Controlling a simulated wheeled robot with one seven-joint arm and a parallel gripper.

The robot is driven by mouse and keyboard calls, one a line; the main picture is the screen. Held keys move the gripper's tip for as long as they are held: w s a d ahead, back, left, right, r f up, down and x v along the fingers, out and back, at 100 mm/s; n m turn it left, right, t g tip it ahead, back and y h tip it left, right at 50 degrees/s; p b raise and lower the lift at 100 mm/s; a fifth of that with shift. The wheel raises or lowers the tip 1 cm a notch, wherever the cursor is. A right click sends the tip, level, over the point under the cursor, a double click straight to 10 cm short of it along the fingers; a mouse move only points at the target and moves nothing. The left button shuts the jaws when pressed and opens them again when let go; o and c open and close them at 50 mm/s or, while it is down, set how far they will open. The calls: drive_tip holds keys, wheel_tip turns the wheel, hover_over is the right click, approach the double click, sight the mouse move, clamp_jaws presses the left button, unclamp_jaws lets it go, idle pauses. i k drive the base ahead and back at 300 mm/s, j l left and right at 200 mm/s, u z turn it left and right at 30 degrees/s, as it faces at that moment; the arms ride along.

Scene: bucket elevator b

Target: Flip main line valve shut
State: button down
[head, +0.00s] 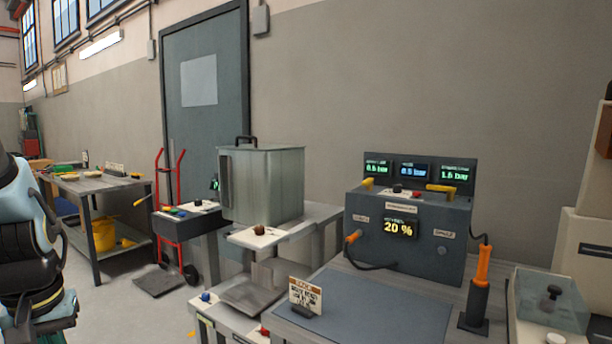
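A dark grey console (408,235) stands on the bench at right of centre. Two yellow lever handles sit on its top, a left one (367,183) and a wider right one (440,188). Which of them is the main line valve I cannot tell; labels there are too small to read. Three small displays (413,171) behind them show bar readings, the right one about 1.6 bar. A front display (397,228) reads 20 %. An orange-handled tool (484,266) stands in a holder at right. My gripper is not in view; part of my arm shows at the left edge.
A cable loops at the console's front left. A small sign (305,296) stands on the mat (372,310) before the console. A clear-lidded box (546,300) is at lower right, a large metal bin (262,185) at left.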

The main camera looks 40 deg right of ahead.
sight(368, 182)
drive_tip(key=i+j+z, duration=0.1)
drive_tip(key=i+z, duration=0.2)
drive_tip(key=i, duration=0.25)
drive_tip(key=i+j+z, duration=0.25)
drive_tip(key=i, duration=0.3)
drive_tip(key=i+j+z, duration=0.3)
drive_tip(key=i+z, duration=0.15)
drive_tip(key=i, duration=0.05)
